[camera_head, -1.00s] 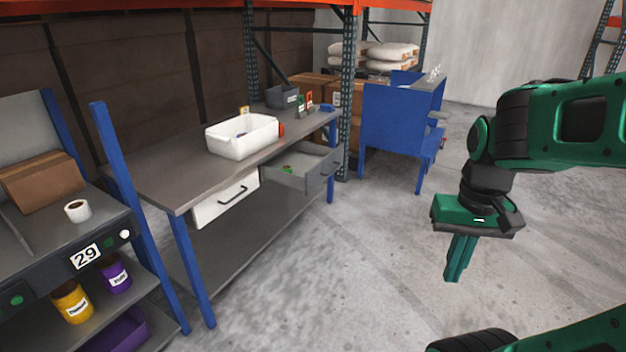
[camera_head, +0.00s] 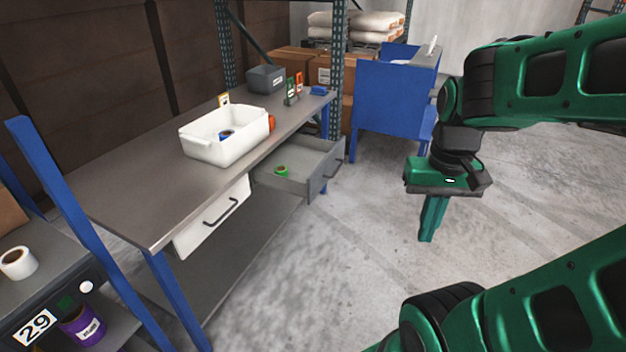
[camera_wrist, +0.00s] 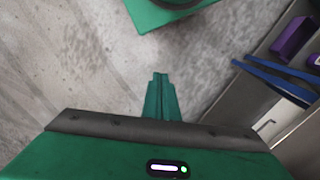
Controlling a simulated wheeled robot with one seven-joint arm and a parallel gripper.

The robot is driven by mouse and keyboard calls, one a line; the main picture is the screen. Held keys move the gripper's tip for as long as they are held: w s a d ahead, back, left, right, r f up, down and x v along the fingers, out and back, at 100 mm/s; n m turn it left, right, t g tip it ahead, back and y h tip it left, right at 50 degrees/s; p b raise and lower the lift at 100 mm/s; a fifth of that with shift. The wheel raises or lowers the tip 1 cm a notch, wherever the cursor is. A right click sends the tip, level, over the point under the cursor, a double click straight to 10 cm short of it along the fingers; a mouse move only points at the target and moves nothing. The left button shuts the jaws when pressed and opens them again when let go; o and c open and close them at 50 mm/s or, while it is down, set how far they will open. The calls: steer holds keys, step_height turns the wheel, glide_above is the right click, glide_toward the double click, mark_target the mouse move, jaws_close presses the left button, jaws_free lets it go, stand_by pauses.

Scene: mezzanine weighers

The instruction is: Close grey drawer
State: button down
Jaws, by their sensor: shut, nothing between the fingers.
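The grey drawer (camera_head: 318,177) stands pulled out under the right part of the grey workbench (camera_head: 130,190). A green roll of tape (camera_head: 281,171) lies inside it. A dark handle (camera_head: 338,160) is on its front. My gripper (camera_head: 427,240) is to the right of the drawer, over open floor, pointing down, shut and empty, and apart from the drawer. In the wrist view my shut fingers (camera_wrist: 161,78) point over bare floor; the grey drawer cannot be made out there.
A white drawer (camera_head: 205,222) sits shut left of the grey one. A white bin (camera_head: 225,140) stands on the bench. A blue cabinet (camera_head: 385,105) stands behind. The floor between bench and gripper is clear.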

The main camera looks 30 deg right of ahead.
steer(key=shift+w, duration=0.25)
steer(key=w+d+f+t+h, duration=0.1)
steer(key=w+d+f+t, duration=0.1)
steer(key=w, duration=0.8)
steer(key=w+d+f+t, duration=0.1)
steer(key=w+d+f, duration=0.2)
steer(key=w, duration=0.6)
steer(key=m+t, duration=0.3)
steer(key=t, duration=0.1)
glide_toward(314, 188)
steer(key=s+d+r, duration=0.4)
steer(key=s, duration=0.3)
steer(key=shift+t+y, duration=0.3)
steer(key=shift+y, duration=0.1)
steer(key=shift+w+a+f, duration=0.45)
steer(key=shift+w+f, duration=0.9)
steer(key=shift+w, duration=0.25)
steer(key=shift+w+a+f, duration=0.5)
steer(key=shift+w+f, duration=0.85)
steer(key=shift+w, duration=0.2)
steer(key=shift+w+a+f, duration=0.45)
steer(key=shift+w+f, duration=0.95)
steer(key=shift+w, duration=0.2)
